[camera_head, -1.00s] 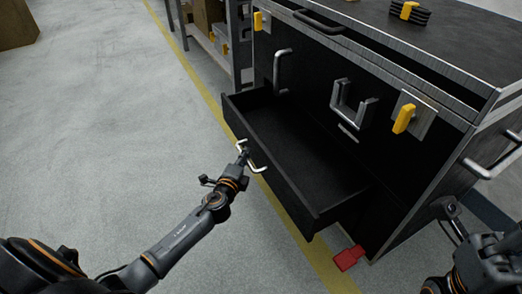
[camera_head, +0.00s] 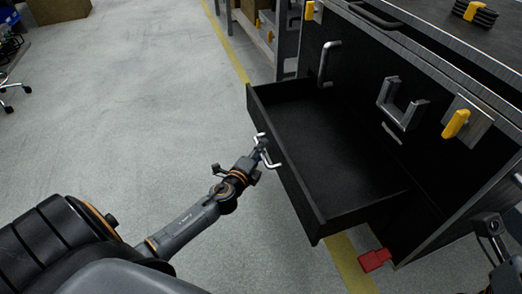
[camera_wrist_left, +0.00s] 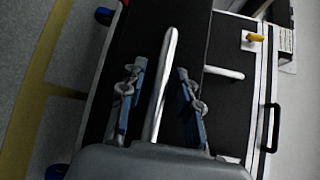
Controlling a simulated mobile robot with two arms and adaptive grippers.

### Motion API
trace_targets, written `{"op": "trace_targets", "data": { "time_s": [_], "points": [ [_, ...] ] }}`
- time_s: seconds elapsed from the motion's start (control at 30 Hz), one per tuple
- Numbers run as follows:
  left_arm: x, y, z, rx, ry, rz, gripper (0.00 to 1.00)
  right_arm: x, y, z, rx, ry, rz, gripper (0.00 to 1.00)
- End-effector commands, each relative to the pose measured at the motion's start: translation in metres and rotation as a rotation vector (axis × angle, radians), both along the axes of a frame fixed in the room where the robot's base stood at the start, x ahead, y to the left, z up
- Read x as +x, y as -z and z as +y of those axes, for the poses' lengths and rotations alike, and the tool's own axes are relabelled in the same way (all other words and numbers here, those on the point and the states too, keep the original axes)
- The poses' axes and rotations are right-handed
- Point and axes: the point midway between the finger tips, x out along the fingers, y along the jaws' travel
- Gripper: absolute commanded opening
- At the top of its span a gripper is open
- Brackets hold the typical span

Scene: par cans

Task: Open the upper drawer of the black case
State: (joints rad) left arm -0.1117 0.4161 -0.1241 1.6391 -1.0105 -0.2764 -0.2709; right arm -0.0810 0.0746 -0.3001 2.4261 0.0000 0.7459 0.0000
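The black case (camera_head: 350,72) stands at the right in the head view. A black drawer (camera_head: 290,178) is pulled well out of it, and its inside looks empty. I cannot tell from these views whether another drawer lies below it. My left gripper (camera_head: 263,148) is at the pale handle (camera_head: 272,164) on the drawer's front. In the left wrist view the handle bar (camera_wrist_left: 164,75) runs between the two fingers (camera_wrist_left: 160,105), with gaps on both sides, so the gripper is open around it. My right arm (camera_head: 492,235) shows only partly at the right edge; its finger state is unclear.
Yellow latches (camera_head: 456,123) and grey handles (camera_head: 330,62) sit on the case's face. A red piece (camera_head: 374,260) is low beside the drawer. Shelving (camera_head: 285,35) stands behind.

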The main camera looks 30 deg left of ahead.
Motion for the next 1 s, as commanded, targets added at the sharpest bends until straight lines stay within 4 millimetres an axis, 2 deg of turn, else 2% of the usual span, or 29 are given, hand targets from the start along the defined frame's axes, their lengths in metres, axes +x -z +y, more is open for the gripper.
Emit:
{"op": "trace_targets", "data": {
  "time_s": [0.37, 0.47, 0.8, 1.0],
  "points": [
    [-0.005, 0.000, -0.001, -0.001, 0.001, 0.000, 0.37, -0.001, -0.001, 0.000, -0.002, 0.001, -0.005, 0.00],
    [-0.017, -0.001, -0.003, -0.001, 0.002, 0.001, 0.37, -0.001, -0.001, 0.000, -0.001, 0.001, -0.004, 0.00],
    [-0.082, -0.010, -0.012, -0.003, 0.000, 0.002, 0.37, 0.000, 0.000, 0.000, 0.000, 0.000, -0.001, 0.00],
    [-0.109, -0.014, -0.015, -0.003, -0.001, 0.001, 0.37, 0.000, 0.000, 0.000, 0.000, 0.000, 0.000, 0.00]
  ]
}}
